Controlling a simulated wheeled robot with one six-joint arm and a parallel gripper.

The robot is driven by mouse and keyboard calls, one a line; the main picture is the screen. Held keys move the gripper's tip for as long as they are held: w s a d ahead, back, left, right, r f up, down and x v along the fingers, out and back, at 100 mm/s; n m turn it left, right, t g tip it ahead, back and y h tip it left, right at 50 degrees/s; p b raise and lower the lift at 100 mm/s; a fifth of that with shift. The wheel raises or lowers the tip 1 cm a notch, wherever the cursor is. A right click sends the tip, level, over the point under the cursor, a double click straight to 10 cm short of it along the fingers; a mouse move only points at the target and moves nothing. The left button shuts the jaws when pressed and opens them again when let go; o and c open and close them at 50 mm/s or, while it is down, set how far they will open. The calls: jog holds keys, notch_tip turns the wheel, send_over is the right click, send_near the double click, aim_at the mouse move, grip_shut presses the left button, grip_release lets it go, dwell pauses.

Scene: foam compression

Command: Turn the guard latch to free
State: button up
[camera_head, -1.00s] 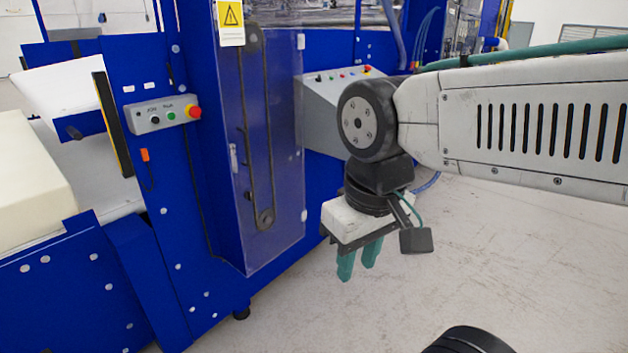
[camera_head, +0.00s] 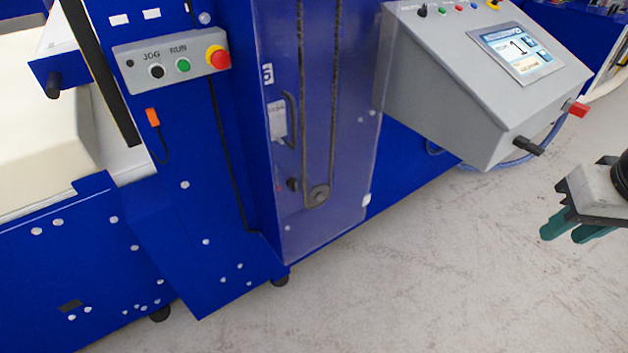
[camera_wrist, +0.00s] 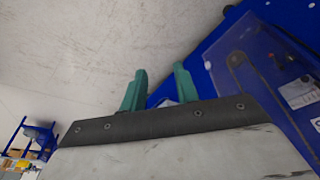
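The translucent guard (camera_head: 345,150) stands closed-looking over a belt and pulley on the blue machine. On its left edge is a curved handle (camera_head: 290,120), and below it a small black knob (camera_head: 292,184) with a red mark beside it, which looks like the guard latch. Its turn position is too small to tell. My gripper (camera_head: 566,234) is at the right edge of the head view, well right of the guard, with teal fingers pointing down-left. In the wrist view my gripper (camera_wrist: 160,72) shows a gap between its fingers and holds nothing. The guard (camera_wrist: 240,65) appears there beyond them, at right.
A grey console (camera_head: 470,85) with a screen juts out between the guard and my gripper. A JOG/RUN button box (camera_head: 170,60) with a red button is at left. A foam block (camera_head: 40,120) lies at far left. The floor (camera_head: 420,270) in front is clear.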

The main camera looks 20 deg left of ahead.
aim_at(296, 186)
jog(key=w+a+f+n+t+y, duration=0.25)
jog(key=w+a+f, duration=0.25)
jog(key=w+a, duration=0.45)
jog(key=w+a+f+n+t+y, duration=0.2)
jog(key=w+a+f+t, duration=0.2)
jog(key=w+a+f, duration=0.5)
jog(key=s+a+f+n+t+y, duration=0.1)
jog(key=s+a+f+n+y, duration=0.15)
jog(key=a, duration=0.35)
jog(key=s+a+f+n+t+y, duration=0.1)
jog(key=a+f+y, duration=0.25)
jog(key=a, duration=0.25)
jog(key=s+a+f+n+y, duration=0.1)
jog(key=a+f+y, duration=0.15)
jog(key=a, duration=0.35)
jog(key=shift+y, duration=0.4)
jog(key=x, duration=0.7)
jog(key=shift+w+a+r, duration=0.2)
jog(key=shift+a+r, duration=0.1)
jog(key=shift+a, duration=0.05)
grip_shut()
